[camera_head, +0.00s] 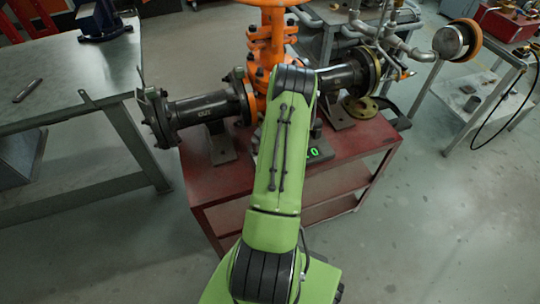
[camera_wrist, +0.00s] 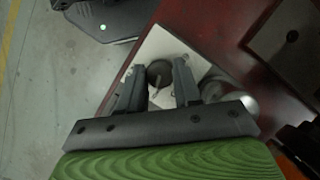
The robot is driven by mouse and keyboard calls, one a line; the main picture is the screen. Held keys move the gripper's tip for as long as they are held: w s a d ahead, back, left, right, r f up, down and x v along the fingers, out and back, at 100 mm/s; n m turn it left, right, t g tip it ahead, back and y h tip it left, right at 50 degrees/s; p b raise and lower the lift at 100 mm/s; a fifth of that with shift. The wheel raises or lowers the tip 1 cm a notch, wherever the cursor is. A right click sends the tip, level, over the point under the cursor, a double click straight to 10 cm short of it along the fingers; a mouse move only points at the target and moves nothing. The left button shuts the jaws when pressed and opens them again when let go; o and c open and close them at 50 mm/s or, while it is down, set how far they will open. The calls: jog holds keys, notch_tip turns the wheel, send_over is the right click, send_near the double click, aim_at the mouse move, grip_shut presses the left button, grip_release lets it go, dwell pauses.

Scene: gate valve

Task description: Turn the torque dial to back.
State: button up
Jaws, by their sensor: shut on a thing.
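The torque dial (camera_wrist: 160,73) is a small dark round knob on a pale plate (camera_wrist: 168,42) in the wrist view. A thin light mark shows on its near side. My gripper (camera_wrist: 158,78) has one finger on each side of the knob and is shut on it. In the head view my green arm reaches over the red cart and hides both the gripper and the dial. A dark box with a green digit display (camera_head: 313,152) shows just right of the arm; its readout is partly covered.
The orange gate valve (camera_head: 262,55) with dark flanged pipes (camera_head: 205,112) stands on the red cart (camera_head: 225,190), close behind my arm. A grey metal table (camera_head: 60,80) is at left. Another bench with pipes and a gauge (camera_head: 455,42) is at right. Floor at front right is clear.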

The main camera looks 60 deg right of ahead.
jog(key=o, duration=1)
jog(key=shift+o, duration=0.2)
jog(key=p+v, duration=0.4)
jog(key=v, duration=1.1)
jog(key=shift+d+r, duration=0.25)
jog(key=shift+r, duration=0.1)
